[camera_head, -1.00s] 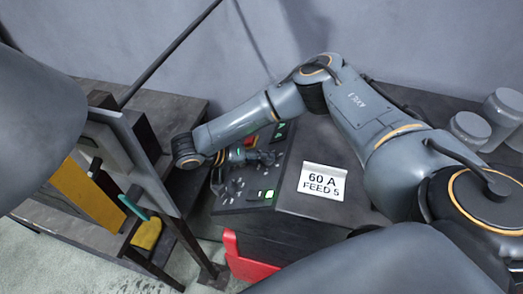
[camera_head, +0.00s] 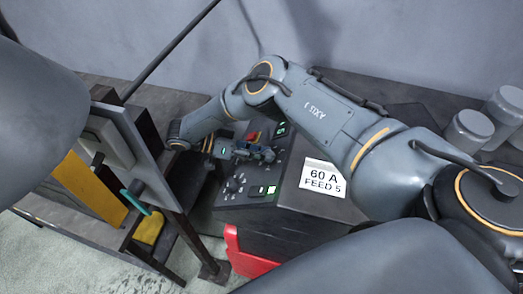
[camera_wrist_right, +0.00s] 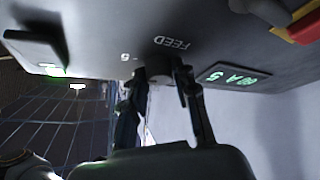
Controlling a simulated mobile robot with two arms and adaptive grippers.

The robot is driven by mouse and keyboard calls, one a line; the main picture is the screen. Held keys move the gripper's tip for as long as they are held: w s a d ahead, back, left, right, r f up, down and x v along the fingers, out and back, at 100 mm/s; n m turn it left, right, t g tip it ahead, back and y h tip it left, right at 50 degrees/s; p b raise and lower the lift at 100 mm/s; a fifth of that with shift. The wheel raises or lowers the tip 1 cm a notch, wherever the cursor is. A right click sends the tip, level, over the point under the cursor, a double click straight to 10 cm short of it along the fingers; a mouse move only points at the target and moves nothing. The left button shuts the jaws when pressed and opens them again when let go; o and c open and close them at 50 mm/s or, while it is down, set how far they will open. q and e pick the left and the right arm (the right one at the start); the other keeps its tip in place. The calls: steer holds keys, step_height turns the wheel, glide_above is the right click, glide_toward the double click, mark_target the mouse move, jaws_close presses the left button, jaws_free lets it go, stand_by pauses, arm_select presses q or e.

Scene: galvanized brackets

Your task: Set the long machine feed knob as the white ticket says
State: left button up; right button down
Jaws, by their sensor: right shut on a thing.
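The white ticket (camera_head: 324,177) lies on top of the machine (camera_head: 285,208) and reads "60 A" and "FEED 5". My right gripper (camera_head: 262,153) is at the control panel in the head view. In the right wrist view, my right gripper (camera_wrist_right: 160,80) is shut on the dark feed knob (camera_wrist_right: 156,72), with a finger on each side. An upside-down "FEED" label (camera_wrist_right: 173,43) and a "5" mark (camera_wrist_right: 125,57) are beside the knob. The fingers partly hide the knob, and I cannot tell its exact setting. My left gripper is not in view.
A lit green display (camera_wrist_right: 235,77) sits beside the knob; its upside-down digits are hard to read. A red and yellow control (camera_wrist_right: 300,25) is near it. Several other knobs (camera_head: 234,184) are on the panel. Grey canisters (camera_head: 468,130) stand at right.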

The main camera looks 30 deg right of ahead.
steer(key=shift+m+g, duration=0.3)
steer(key=shift+m, duration=0.3)
steer(key=c, duration=1)
jaws_free()
steer(key=shift+w, duration=0.1)
step_height(320, 180, up, 10)
steer(key=shift+f, duration=0.1)
